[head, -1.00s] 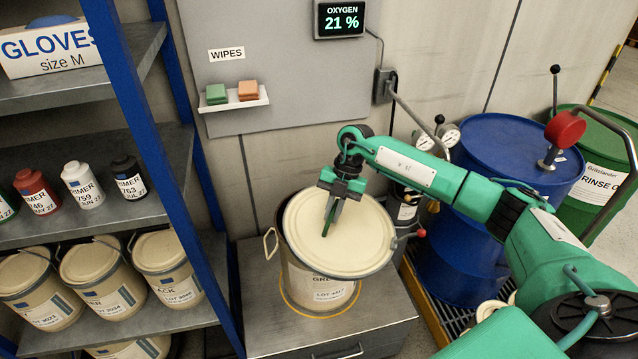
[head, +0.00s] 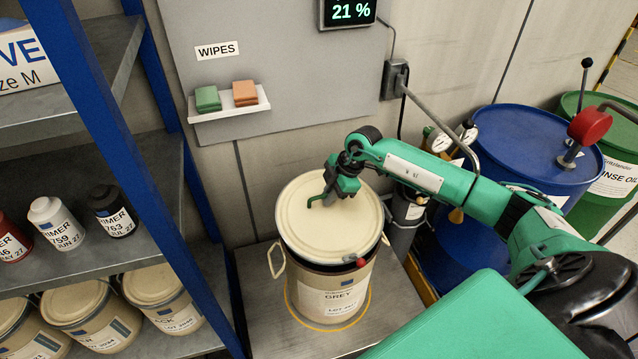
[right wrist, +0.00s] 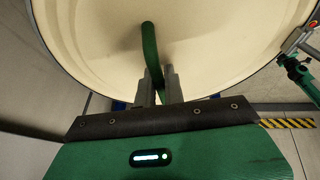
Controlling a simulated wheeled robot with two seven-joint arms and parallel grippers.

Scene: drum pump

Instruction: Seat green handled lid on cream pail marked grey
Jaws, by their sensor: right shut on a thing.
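The cream lid (head: 300,225) with its green handle (head: 314,202) lies over the mouth of the cream pail (head: 300,275), whose label reads GREY. The lid is roughly centred; a dark band shows under its rim, and I cannot tell whether it is fully down. My right gripper (head: 330,196) is over the lid, shut on the handle. In the right wrist view, the fingers (right wrist: 160,88) pinch the green handle (right wrist: 150,45) above the lid's cream face (right wrist: 95,40). A red-tipped lever (head: 360,262) shows at the pail's front rim. My left gripper is not in view.
The pail stands inside a yellow ring (head: 318,325) on a grey metal cabinet top (head: 265,325). A blue-post shelf (head: 110,130) with bottles and other cream pails is at left. A blue drum (head: 535,150) and a green drum (head: 610,150) stand at right.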

